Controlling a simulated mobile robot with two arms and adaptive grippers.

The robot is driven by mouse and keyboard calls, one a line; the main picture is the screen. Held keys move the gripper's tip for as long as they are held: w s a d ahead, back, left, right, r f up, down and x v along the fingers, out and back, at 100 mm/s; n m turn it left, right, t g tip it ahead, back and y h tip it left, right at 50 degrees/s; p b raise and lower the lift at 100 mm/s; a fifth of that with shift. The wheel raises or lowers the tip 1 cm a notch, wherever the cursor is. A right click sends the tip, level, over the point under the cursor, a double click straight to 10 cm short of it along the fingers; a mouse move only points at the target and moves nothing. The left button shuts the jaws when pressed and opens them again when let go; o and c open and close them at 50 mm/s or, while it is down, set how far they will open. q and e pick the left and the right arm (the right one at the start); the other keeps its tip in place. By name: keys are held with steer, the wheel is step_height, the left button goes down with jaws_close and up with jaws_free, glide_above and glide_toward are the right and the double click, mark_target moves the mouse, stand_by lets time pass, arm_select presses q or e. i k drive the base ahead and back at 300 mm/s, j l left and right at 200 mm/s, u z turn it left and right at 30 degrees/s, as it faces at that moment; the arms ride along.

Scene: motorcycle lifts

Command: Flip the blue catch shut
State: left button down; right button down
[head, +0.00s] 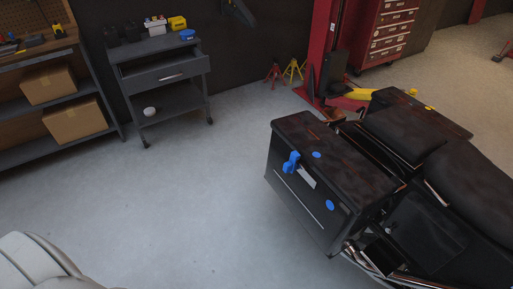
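The blue catch (291,162) is on the near side of a black side case (310,205) on the motorcycle, close to the top edge. It appears to stick out from the case face and up to the lid's rim, but its exact angle is hard to tell. A pale plate shows just beside it. A blue round spot (316,155) is on the lid and another (329,205) is on the case face. The lid looks down on the case. Neither of my grippers is in view.
The motorcycle (430,190) fills the right side. A grey cart (165,80) with an open drawer and a workbench with cardboard boxes (75,120) stand at the left. A red lift post (325,45) and red tool cabinet (390,30) stand behind. Floor left of the case is clear.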

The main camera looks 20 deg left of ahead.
mark_target(291, 166)
steer(key=j, duration=0.7)
steer(key=i+j, duration=0.15)
steer(key=j, duration=1.3)
steer(key=i+z, duration=0.05)
steer(key=i, duration=0.05)
